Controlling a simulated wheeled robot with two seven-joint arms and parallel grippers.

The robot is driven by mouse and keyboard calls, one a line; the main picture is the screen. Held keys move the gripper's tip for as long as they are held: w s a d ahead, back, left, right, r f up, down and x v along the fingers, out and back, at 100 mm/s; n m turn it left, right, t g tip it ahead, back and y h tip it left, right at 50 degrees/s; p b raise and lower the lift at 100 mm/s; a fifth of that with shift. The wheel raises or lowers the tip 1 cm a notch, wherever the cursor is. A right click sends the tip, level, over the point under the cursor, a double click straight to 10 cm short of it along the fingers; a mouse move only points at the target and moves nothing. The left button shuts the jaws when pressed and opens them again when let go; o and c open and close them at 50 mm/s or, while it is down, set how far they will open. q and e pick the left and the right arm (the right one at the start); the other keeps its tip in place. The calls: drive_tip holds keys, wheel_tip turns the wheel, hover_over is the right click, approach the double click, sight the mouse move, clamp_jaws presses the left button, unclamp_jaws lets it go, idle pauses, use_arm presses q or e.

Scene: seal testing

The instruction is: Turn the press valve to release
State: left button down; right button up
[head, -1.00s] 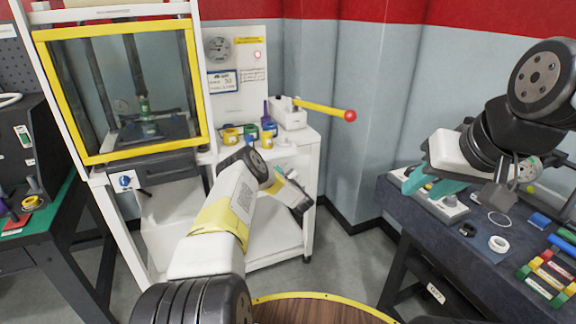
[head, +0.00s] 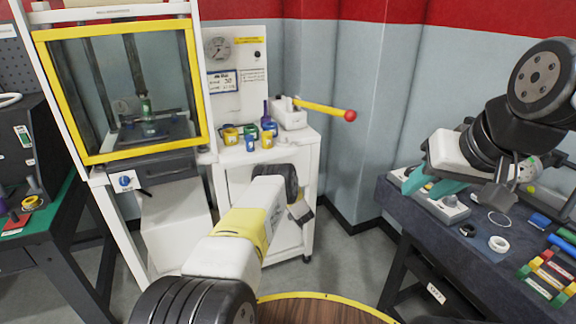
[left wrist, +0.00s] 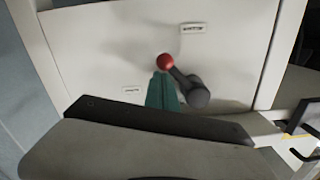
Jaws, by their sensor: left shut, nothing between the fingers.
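The press valve is a short dark lever (left wrist: 180,80) with a red ball knob (left wrist: 166,62) and a round grey hub (left wrist: 198,96), on a white panel (left wrist: 110,50) in the left wrist view. The knob points up and left from the hub. My left gripper (left wrist: 162,78) is shut and empty, its teal tips close beside the lever just below the knob; I cannot tell whether they touch. In the head view the valve and left fingers are hidden. My right gripper (head: 431,187) is open and empty over the right bench.
The white cart (head: 232,172) carries several small coloured pots and a yellow pump handle (head: 322,109) with a red ball end. The yellow-framed press (head: 201,95) stands left. A gauge (head: 218,48) and a dark lamp (head: 257,54) sit on the back panel. The dark bench (head: 405,205) is right.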

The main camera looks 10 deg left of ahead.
use_arm(q)
drive_tip(key=a+f+m, duration=0.1)
drive_tip(key=m, duration=0.1)
drive_tip(key=s+a+f+m, duration=0.1)
drive_tip(key=m, duration=0.1)
drive_tip(key=s+a+f+m, duration=0.1)
drive_tip(key=m, duration=0.1)
drive_tip(key=shift+m, duration=0.3)
drive_tip(key=shift+s+a+f+y, duration=0.15)
drive_tip(key=shift+a+y, duration=0.05)
drive_tip(key=shift+y, duration=0.1)
idle(0.4)
